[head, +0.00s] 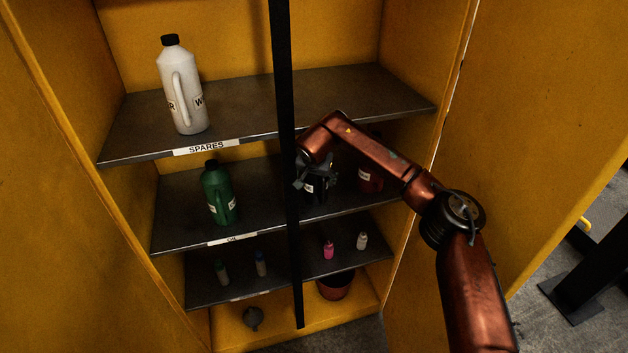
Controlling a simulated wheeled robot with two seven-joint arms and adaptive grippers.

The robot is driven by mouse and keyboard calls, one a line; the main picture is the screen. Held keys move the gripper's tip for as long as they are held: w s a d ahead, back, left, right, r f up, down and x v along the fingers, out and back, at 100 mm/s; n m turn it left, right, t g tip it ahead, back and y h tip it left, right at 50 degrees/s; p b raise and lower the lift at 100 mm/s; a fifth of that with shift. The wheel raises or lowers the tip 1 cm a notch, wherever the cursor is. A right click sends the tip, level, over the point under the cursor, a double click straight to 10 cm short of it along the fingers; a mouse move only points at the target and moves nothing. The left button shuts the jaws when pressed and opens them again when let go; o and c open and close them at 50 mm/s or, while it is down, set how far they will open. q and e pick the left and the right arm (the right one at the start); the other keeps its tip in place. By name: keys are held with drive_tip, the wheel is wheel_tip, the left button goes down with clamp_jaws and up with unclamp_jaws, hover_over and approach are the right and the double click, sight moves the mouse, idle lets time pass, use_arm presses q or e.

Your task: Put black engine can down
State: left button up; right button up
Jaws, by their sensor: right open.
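The black engine can (316,190) stands upright on the middle shelf (265,205) of the yellow cabinet, just right of the black vertical post. My right gripper (305,182) is open at the can's upper part, and partly hides it. I cannot tell whether the fingers touch the can. My left gripper is not in view.
A green jug (218,192) stands left on the same shelf, and a red can (370,178) stands right, partly behind my arm. A black post (286,120) runs down the cabinet front. A white jug (181,88) is on the top shelf; small bottles (328,250) are below.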

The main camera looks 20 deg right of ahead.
sight(314, 177)
drive_tip(key=v, duration=0.5)
drive_tip(key=shift+r, duration=0.15)
